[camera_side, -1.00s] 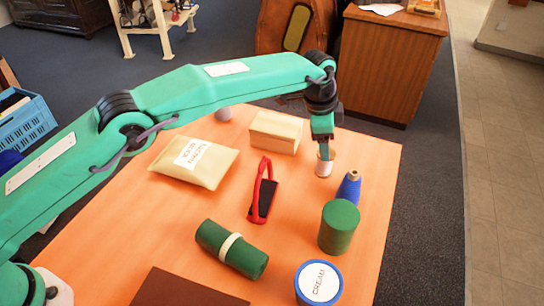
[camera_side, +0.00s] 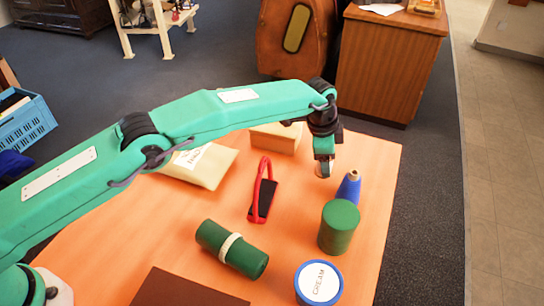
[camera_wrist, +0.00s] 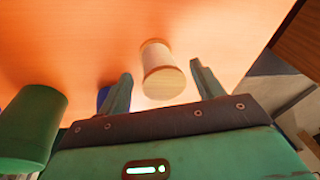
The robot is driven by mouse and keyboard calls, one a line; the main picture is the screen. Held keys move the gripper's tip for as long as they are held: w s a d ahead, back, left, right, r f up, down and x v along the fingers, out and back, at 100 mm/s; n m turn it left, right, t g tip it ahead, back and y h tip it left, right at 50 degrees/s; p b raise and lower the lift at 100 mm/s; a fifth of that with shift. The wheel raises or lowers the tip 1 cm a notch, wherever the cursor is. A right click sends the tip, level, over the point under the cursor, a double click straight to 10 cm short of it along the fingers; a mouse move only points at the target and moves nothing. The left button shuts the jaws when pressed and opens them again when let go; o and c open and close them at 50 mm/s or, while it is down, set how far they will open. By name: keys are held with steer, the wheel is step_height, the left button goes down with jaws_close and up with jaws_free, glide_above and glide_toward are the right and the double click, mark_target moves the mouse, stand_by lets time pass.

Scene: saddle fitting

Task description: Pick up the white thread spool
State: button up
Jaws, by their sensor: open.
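The white thread spool (camera_wrist: 156,57) has tan ends and stands on the orange table. In the wrist view it lies between my two fingers, with a gap on each side. In the side view my gripper (camera_side: 323,165) covers most of the spool, and only a small part of it (camera_side: 319,172) shows by the fingertips. My gripper also shows in the wrist view (camera_wrist: 161,70), open, its fingers pointing toward the table on either side of the spool. Neither finger visibly touches it.
A blue bottle (camera_side: 349,187) and a green cylinder (camera_side: 339,227) stand close in front. A tan box (camera_side: 277,138) is behind left. Table right of the spool is clear.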

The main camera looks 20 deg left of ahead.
steer(key=shift+w+d+f, duration=0.1)
steer(key=shift+w+f, duration=0.05)
steer(key=shift+f, duration=0.55)
steer(key=shift+c, duration=0.2)
steer(key=c, duration=1)
